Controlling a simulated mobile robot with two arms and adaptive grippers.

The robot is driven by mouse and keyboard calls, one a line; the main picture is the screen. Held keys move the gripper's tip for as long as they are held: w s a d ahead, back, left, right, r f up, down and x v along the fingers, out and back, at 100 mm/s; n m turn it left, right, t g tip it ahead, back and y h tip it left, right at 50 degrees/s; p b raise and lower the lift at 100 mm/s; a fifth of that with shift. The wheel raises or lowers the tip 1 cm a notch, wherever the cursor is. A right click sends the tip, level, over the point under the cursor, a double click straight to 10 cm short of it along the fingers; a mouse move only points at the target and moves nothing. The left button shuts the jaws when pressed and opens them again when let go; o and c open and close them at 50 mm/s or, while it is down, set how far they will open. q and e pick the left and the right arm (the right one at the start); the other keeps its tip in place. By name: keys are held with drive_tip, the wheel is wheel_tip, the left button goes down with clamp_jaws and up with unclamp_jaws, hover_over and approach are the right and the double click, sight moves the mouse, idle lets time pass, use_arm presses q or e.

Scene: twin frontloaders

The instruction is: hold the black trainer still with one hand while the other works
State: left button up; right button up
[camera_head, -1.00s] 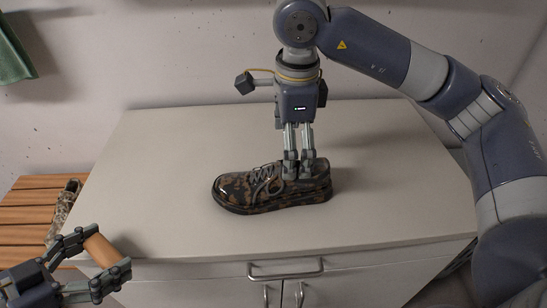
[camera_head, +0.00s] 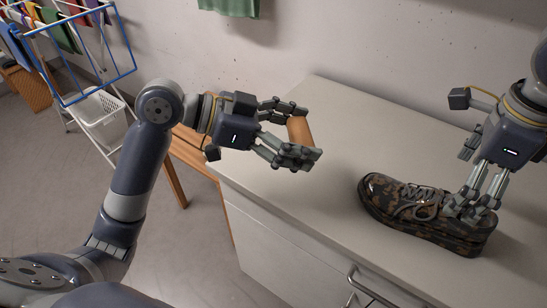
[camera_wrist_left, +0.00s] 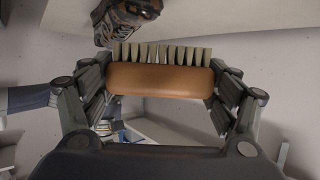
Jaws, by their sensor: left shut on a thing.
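The trainer (camera_head: 405,205) has a dark brown-and-black camouflage pattern. It stands upright on the white cabinet top (camera_head: 325,130), toe to the left. My right gripper (camera_head: 470,212) reaches down to its collar at the heel end, fingers close together and closed on it; the tips are partly hidden. My left gripper (camera_head: 293,133) is shut on a brush with an orange-brown wooden back (camera_head: 299,131), left of the trainer and apart from it. In the left wrist view the brush (camera_wrist_left: 160,79) lies across the jaws, pale bristles toward the trainer (camera_wrist_left: 128,15).
A wooden slatted bench (camera_head: 190,150) stands left of the cabinet. A drying rack (camera_head: 85,60) with clothes and a white basket (camera_head: 100,112) are further left. A green cloth (camera_head: 230,6) hangs on the wall. The cabinet top behind the trainer is clear.

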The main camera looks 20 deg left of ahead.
sight(437, 218)
drive_tip(key=f, duration=1.2)
drive_tip(key=shift+w+d, duration=0.1)
drive_tip(key=shift+w, duration=0.3)
use_arm(q)
drive_tip(key=d+r+m+g, duration=0.1)
drive_tip(key=d+r, duration=0.8)
drive_tip(key=r, duration=0.5)
drive_tip(key=shift+w+r+h, duration=0.15)
drive_tip(key=shift+w+h, duration=0.05)
drive_tip(key=shift+h, duration=0.1)
use_arm(e)
drive_tip(key=c, duration=1.5)
